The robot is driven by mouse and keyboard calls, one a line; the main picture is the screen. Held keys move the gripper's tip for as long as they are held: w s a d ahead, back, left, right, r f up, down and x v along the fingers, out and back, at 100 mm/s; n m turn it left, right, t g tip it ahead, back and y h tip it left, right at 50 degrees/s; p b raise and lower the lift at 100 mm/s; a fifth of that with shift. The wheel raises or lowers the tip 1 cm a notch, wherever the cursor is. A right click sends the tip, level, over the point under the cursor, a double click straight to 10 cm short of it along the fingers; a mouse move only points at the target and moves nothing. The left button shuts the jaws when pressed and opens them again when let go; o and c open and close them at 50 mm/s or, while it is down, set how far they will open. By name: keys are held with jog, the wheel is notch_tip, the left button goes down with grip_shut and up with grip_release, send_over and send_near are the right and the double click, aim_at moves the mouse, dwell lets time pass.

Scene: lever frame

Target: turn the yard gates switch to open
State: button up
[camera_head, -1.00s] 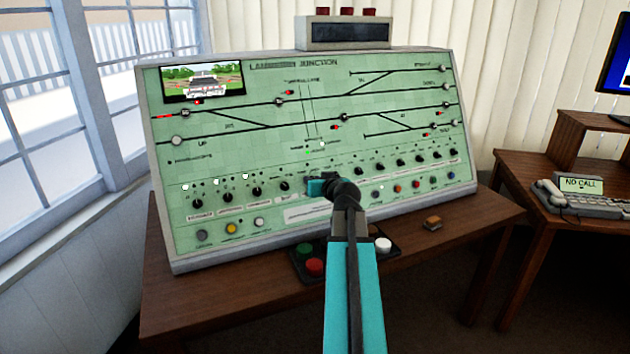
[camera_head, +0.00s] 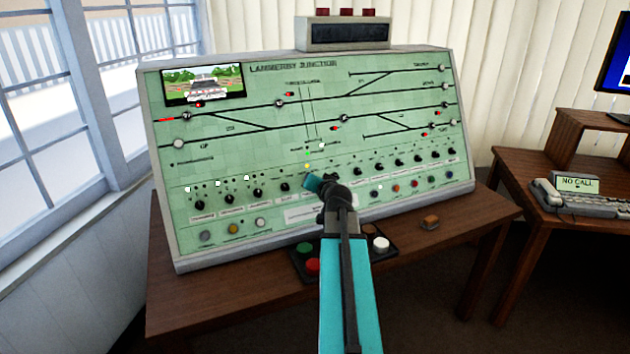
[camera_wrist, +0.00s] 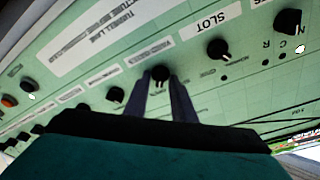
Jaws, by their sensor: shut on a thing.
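The green control panel (camera_head: 250,140) stands on the brown desk, with a row of black rotary knobs along its lower part. My gripper (camera_head: 311,183) is at this row, near the middle, and hides the knob it is on in the head view. In the wrist view my gripper's two dark fingers (camera_wrist: 168,92) are shut on a black knob (camera_wrist: 160,74) with a pale pointer mark. The label by this knob is too blurred to read, so I cannot confirm it as the yard gates switch. The knob beside it (camera_wrist: 217,50) has a label reading SLOT.
Neighbouring knobs (camera_head: 284,187) and (camera_wrist: 116,95) sit close on either side. Red, green and white push buttons (camera_head: 381,244) are on a dark box below my arm. A small wooden block (camera_head: 430,222) lies on the desk. A second desk with a phone (camera_head: 575,195) is at right.

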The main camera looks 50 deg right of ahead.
jog(key=shift+a+f, duration=0.1)
jog(key=o, duration=0.7)
jog(key=shift+s, duration=0.1)
jog(key=b+v, duration=0.2)
jog(key=v, duration=0.3)
jog(key=shift+s+a, duration=0.2)
jog(key=shift+s, duration=0.15)
jog(key=shift+b, duration=0.4)
